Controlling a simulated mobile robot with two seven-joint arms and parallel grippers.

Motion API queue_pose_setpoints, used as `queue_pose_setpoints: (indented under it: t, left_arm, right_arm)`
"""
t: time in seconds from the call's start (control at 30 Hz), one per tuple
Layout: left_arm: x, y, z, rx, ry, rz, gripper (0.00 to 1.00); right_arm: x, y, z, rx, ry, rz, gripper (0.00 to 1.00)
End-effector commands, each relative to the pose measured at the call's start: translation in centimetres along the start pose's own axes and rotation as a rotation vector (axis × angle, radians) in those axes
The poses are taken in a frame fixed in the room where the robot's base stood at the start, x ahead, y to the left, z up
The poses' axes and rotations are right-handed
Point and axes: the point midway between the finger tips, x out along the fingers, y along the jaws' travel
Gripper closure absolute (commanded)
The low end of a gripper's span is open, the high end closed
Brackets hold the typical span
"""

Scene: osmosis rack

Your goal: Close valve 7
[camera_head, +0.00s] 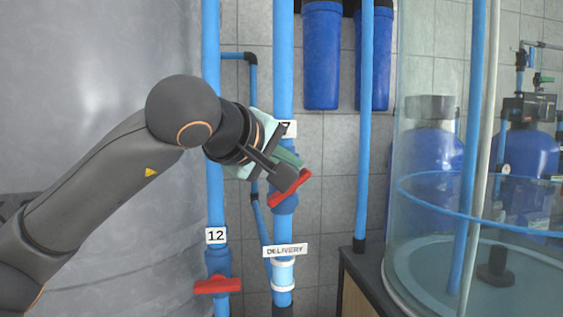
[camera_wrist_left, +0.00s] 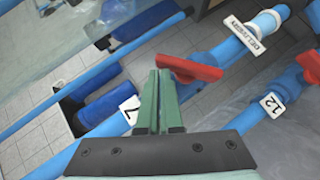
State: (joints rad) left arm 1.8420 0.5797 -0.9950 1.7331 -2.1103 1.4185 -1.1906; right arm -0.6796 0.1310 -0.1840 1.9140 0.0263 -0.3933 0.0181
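Valve 7's red handle (camera_head: 290,188) sits on the blue pipe behind my left gripper, tilted up to the right. Its number tag (camera_head: 288,129) is partly covered by the gripper. The tag (camera_wrist_left: 130,109) shows left of the fingers. My right gripper is out of view.
The valve 12 handle (camera_head: 218,286) is level on the left pipe, below its tag (camera_head: 215,235). A DELIVERY label (camera_head: 285,250) is lower on valve 7's pipe. A grey tank (camera_head: 100,70) stands left, a clear tank (camera_head: 420,215) right. Blue filters (camera_head: 321,55) hang behind.

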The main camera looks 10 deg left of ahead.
Motion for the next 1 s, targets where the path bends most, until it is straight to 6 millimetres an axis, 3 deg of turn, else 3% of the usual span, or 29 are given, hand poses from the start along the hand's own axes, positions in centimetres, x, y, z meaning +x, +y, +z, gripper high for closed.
queue_pose_setpoints:
  t: [1.0]
  left_arm:
    - [1.8, 0.7, 1.9, 0.0, -0.002, 0.001, 1.0]
  right_arm:
    - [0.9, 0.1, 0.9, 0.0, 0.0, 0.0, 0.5]
